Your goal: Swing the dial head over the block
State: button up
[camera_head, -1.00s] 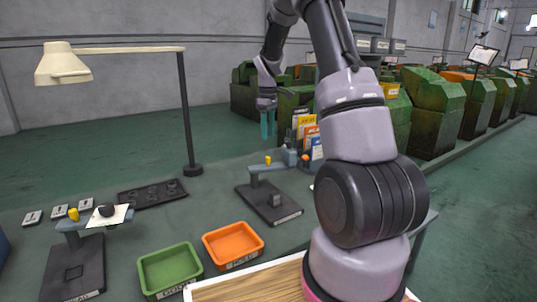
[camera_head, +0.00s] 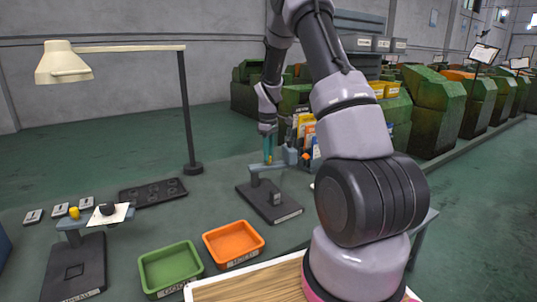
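A gauge stand with a dark base plate (camera_head: 287,214) stands on the table in the middle. Its grey swing arm (camera_head: 262,168) reaches toward a grey head (camera_head: 290,156) at its right end. A small block (camera_head: 276,199) sits on the base below. A second stand (camera_head: 75,270) at the left has a yellow knob (camera_head: 74,212) and a round dark piece (camera_head: 107,209) over a white card.
Green (camera_head: 170,268) and orange (camera_head: 233,243) trays lie in front. A black tray (camera_head: 153,192) and a lamp (camera_head: 62,66) on a post (camera_head: 187,120) stand behind at the left. Coloured binders (camera_head: 308,135) stand behind the middle stand. My arm covers the right side.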

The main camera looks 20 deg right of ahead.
grip_shut()
dwell(1.2)
